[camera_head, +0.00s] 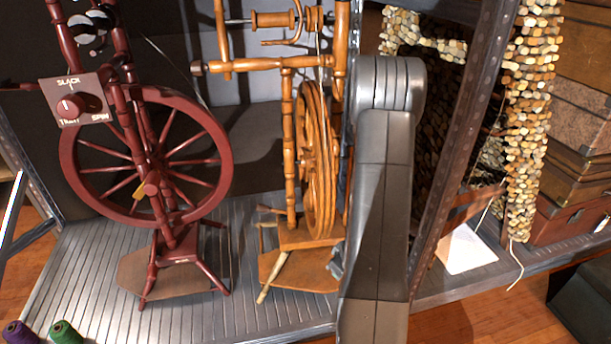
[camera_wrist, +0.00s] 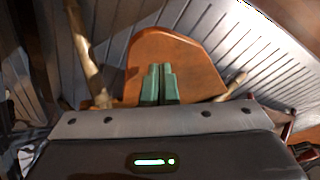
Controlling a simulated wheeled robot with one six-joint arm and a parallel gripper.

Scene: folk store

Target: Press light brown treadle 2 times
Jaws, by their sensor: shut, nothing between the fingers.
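The light brown treadle (camera_head: 298,279) is a flat board at the foot of the light brown spinning wheel (camera_head: 318,160). In the wrist view the treadle (camera_wrist: 200,62) fills the upper middle, with a pale wooden leg (camera_wrist: 88,62) to its left. My gripper (camera_wrist: 158,80) is shut and empty, its two green fingers side by side. The fingertips overlap the middle of the treadle in that view; whether they touch it I cannot tell. In the head view my arm hides most of the gripper and the treadle's right end.
A dark red spinning wheel (camera_head: 145,155) with a brown treadle (camera_head: 150,276) stands to the left. Both wheels stand on a ribbed metal shelf (camera_head: 80,270). A metal post (camera_head: 452,150) rises right of my arm. Purple (camera_head: 18,332) and green (camera_head: 65,333) spools sit at the lower left.

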